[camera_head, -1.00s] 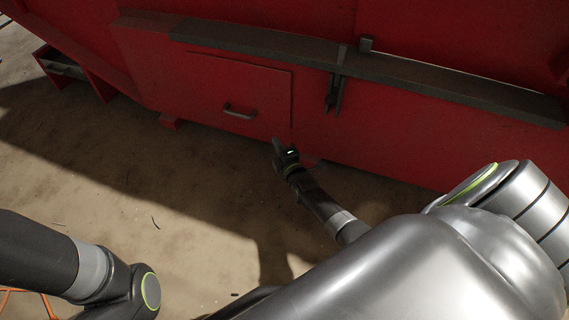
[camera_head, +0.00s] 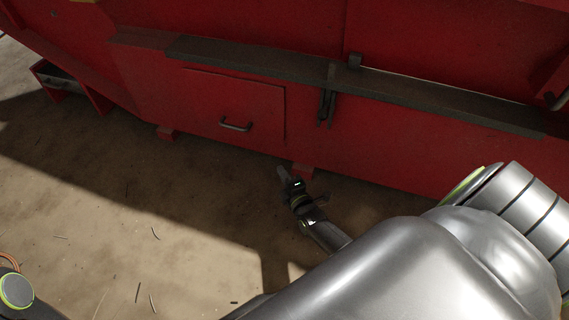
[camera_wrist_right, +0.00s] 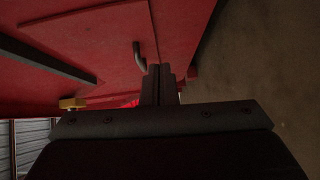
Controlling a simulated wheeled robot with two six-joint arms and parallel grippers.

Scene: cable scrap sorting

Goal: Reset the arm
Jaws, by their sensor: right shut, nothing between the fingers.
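My right gripper (camera_head: 283,173) is in the middle of the head view, in front of the red machine and above the dirt floor. Its fingers are together with nothing between them. In the right wrist view the shut fingers (camera_wrist_right: 159,84) point up the picture, and the door handle shows just beyond their tips. My right arm reaches in from the lower right. My left gripper is out of the head view; only a rounded joint of my left arm shows at the lower left edge.
A red machine (camera_head: 365,152) fills the top, with a closed panel, a dark handle (camera_head: 236,126) and a dark ledge (camera_head: 440,98). Red feet (camera_head: 303,170) stand under it. Bare dirt floor (camera_head: 190,220) with several thin scraps lies open in front.

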